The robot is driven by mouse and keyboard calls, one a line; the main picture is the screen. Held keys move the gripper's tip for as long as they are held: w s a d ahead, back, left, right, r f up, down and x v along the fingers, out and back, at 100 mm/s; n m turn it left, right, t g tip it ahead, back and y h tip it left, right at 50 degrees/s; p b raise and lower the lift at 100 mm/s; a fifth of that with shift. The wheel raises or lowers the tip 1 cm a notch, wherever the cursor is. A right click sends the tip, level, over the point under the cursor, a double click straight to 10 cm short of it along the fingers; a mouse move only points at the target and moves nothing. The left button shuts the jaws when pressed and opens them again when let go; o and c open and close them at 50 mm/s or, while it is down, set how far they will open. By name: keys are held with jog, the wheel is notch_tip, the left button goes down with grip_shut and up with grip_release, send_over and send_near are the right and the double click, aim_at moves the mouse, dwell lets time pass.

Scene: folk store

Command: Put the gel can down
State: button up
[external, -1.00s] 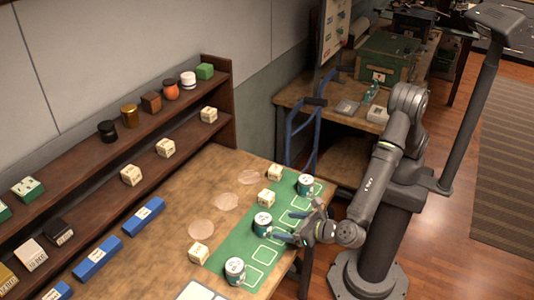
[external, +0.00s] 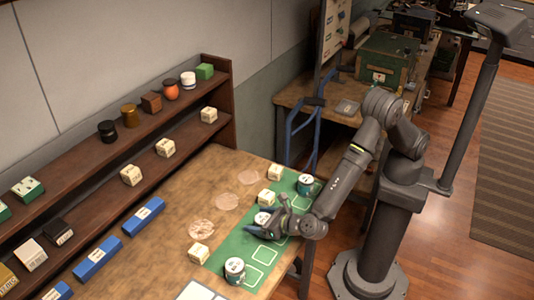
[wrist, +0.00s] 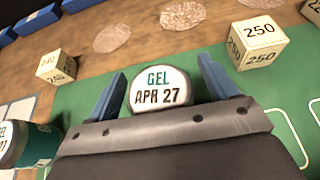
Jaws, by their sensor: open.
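The gel can (external: 262,217) is white-topped, with "GEL APR 27" on its lid (wrist: 160,92). It stands upright on the green mat (external: 224,254), in the middle of a row of three similar cans. My gripper (external: 265,220) is low over the mat with its blue fingers spread, one on each side of the can. In the wrist view I see a gap between the lid and each fingertip. The can's lower body is hidden by my gripper.
Similar cans stand at the mat's far end (external: 305,184) and near end (external: 235,270). Cream cubes stand close by, one marked 250 (wrist: 257,42) and another left of my fingers (wrist: 57,66). Outlined rectangles on the mat's right side are clear. A shelf (external: 150,140) lines the wall.

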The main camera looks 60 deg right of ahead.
jog(key=shift+c, duration=0.5)
jog(key=c, duration=1.1)
jog(key=shift+c, duration=0.2)
